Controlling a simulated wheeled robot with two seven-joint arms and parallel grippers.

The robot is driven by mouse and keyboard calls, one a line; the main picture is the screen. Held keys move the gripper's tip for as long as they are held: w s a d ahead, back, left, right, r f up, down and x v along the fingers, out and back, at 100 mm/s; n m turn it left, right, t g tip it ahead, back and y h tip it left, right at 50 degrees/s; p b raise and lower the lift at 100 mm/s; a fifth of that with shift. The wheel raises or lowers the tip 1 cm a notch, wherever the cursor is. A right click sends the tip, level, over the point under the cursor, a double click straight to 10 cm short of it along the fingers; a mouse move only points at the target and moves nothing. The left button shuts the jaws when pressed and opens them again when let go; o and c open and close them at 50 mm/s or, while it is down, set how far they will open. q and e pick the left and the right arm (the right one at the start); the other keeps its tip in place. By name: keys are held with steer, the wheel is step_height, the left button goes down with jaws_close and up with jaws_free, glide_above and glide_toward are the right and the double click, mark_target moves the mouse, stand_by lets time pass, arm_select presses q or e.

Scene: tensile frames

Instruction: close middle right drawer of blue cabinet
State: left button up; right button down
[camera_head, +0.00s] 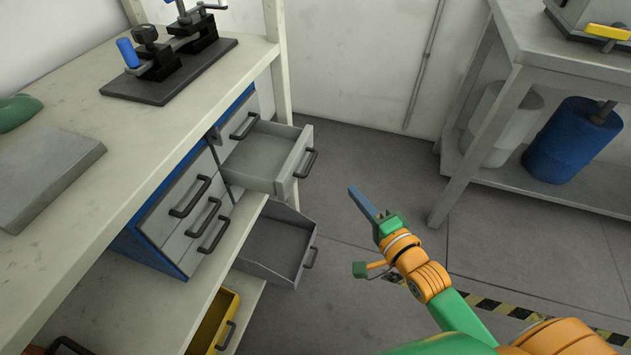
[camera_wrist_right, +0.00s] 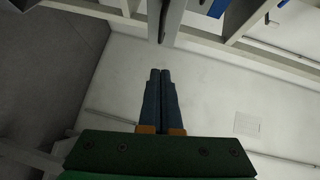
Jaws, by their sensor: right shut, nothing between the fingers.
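The blue cabinet (camera_head: 213,130) hangs under the bench top, with grey drawer fronts and dark handles. Its middle right drawer (camera_head: 282,166) is pulled out toward the right and looks empty. The drawer's dark handle (camera_head: 306,163) faces my right gripper. My right gripper (camera_head: 353,192) is shut and empty, in the air to the right of that drawer, apart from it. In the right wrist view its two fingers (camera_wrist_right: 160,74) lie together, with a grey edge, probably the drawer's, ahead of the tips. My left gripper is not in view.
Below, a dark grey drawer (camera_head: 272,242) also stands open, and a yellow drawer (camera_head: 214,318) shows lower down. The left column drawers (camera_head: 185,212) are shut. A vise (camera_head: 172,52) stands on the bench. Another table (camera_head: 555,48) is at right. Floor between is clear.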

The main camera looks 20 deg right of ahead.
arm_select(q)
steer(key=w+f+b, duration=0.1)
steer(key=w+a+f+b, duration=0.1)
steer(key=b, duration=0.1)
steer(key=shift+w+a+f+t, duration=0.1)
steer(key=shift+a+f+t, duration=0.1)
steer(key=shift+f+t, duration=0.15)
arm_select(e)
steer(key=w+a+f, duration=0.2)
steer(key=w+a, duration=0.2)
steer(key=w, duration=0.6)
steer(key=shift+w+a, duration=0.2)
steer(key=shift+a, duration=0.2)
